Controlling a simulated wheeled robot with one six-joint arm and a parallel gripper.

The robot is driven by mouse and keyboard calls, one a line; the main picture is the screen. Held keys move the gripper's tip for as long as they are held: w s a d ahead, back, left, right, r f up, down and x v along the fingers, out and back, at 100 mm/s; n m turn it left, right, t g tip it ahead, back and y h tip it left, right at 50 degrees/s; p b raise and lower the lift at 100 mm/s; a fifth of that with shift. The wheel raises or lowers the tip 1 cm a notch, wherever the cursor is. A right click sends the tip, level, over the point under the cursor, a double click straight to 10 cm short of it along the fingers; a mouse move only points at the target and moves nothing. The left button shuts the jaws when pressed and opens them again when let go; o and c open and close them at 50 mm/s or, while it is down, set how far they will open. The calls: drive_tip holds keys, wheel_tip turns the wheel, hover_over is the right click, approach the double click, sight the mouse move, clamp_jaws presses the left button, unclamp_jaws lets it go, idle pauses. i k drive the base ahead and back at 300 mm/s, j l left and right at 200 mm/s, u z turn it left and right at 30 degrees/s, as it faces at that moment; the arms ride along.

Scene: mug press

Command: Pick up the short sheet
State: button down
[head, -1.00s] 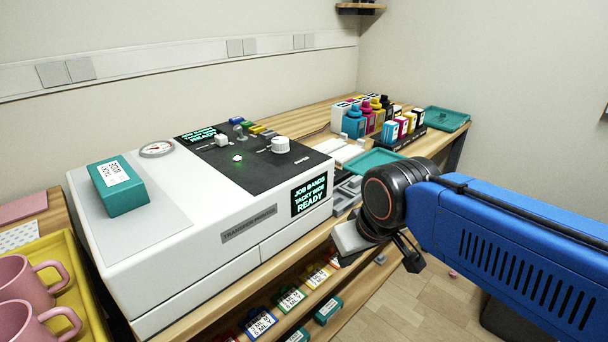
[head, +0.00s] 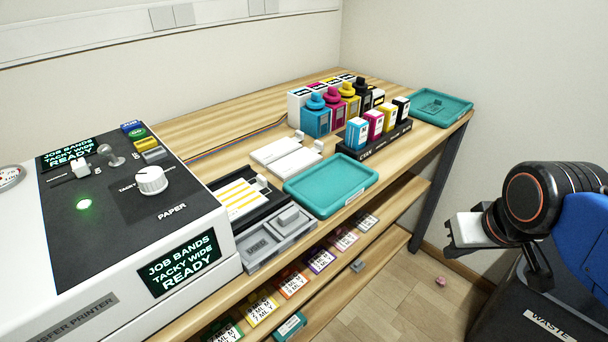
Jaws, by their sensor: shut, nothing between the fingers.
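No sheet in view can be told for sure as the short sheet. A white and yellow striped piece (head: 243,198) lies in a black tray beside the printer. White flat pieces (head: 284,153) lie on the bench behind it. My gripper (head: 466,232) is at the right, over the floor in front of the bench, well apart from these pieces. It is shut and empty, with its pale end pointing left.
The transfer printer (head: 120,220) stands at the left; its screen reads JOB BANDS TACKY WIDE READY. A teal tray (head: 331,184), ink bottles (head: 316,118) and a far teal tray (head: 441,106) are on the bench. A waste bin (head: 525,325) stands below my arm.

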sight(238, 196)
drive_tip(key=i+l, duration=0.15)
drive_tip(key=l, duration=0.15)
drive_tip(key=i+l+z, duration=0.15)
drive_tip(key=l, duration=0.15)
drive_tip(key=l+u, duration=0.2)
drive_tip(key=u, duration=0.2)
drive_tip(key=i+l+u, duration=0.1)
drive_tip(key=l+u, duration=0.15)
drive_tip(key=u, duration=0.2)
drive_tip(key=l+u, duration=0.2)
drive_tip(key=u, duration=0.2)
drive_tip(key=l+u, duration=0.2)
drive_tip(key=u, duration=0.25)
drive_tip(key=k+l+u, duration=0.15)
drive_tip(key=u, duration=0.25)
drive_tip(key=i+j+z, duration=0.1)
drive_tip(key=z, duration=0.25)
drive_tip(key=i+j+z, duration=0.1)
drive_tip(key=j+z, duration=0.3)
drive_tip(key=l, duration=0.1)
